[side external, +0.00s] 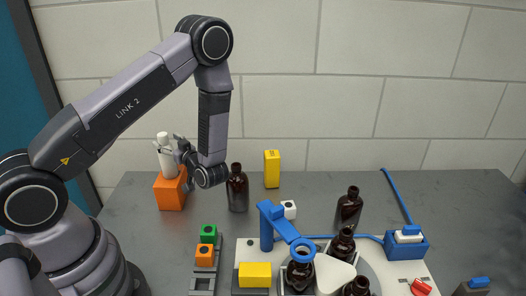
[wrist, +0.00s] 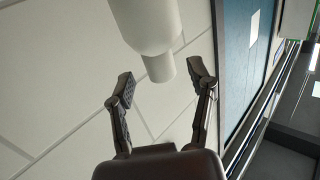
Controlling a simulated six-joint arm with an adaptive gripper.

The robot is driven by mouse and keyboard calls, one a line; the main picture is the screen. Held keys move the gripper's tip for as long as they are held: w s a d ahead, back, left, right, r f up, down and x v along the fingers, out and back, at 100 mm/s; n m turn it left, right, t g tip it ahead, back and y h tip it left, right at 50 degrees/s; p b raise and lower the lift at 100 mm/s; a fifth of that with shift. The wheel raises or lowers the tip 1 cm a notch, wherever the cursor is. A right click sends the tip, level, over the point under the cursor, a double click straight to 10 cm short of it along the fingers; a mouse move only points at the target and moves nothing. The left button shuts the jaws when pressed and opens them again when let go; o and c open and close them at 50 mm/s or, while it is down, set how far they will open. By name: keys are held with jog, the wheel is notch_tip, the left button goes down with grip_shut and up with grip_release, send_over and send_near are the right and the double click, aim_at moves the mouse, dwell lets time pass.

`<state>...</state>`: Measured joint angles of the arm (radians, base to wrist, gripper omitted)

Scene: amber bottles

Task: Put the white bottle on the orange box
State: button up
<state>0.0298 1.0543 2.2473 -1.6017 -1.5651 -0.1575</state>
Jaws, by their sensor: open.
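The white bottle (side external: 167,161) stands on top of the orange box (side external: 171,193) at the left of the table in the side view, nearly upright. Its narrower neck and cap point up. My gripper (side external: 171,146) is beside the bottle's upper part, with its fingers open. In the wrist view the white bottle (wrist: 148,22) comes down from the top edge, its narrow end between the two spread fingers of my gripper (wrist: 163,76). A gap shows on each side of it, so neither finger appears to touch it. The orange box is not visible in the wrist view.
A brown bottle (side external: 237,188) stands just right of my wrist. A yellow box (side external: 272,169) is behind it. Green (side external: 209,233) and orange blocks sit on a grey rack in front. Several brown bottles and a blue fixture (side external: 268,226) occupy the right.

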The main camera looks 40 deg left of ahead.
jog(key=d, duration=0.8)
jog(key=w+d+r+m+t+h, duration=0.1)
jog(key=w+d+r+t+h, duration=0.15)
jog(key=w+h, duration=0.2)
jog(key=w+d+r+m+t+h, duration=0.1)
jog(key=w+r+t+h, duration=0.15)
jog(key=w, duration=0.25)
jog(key=w+d+r+m+t+h, duration=0.1)
jog(key=d+r+m+t+h, duration=0.4)
jog(key=d+r+h, duration=0.5)
jog(key=s+d+r+m+g+h, duration=0.25)
jog(key=s+r+m, duration=0.55)
jog(key=s, duration=0.5)
jog(key=s+a+m+g, duration=0.1)
jog(key=s+a, duration=0.1)
jog(key=s, duration=0.4)
jog(key=s+a+m+g+y, duration=0.1)
jog(key=s+a+m, duration=0.1)
jog(key=s, duration=0.5)
jog(key=shift+s+a+f, duration=0.25)
jog(key=shift+a+f, duration=0.05)
jog(key=shift+a, duration=0.5)
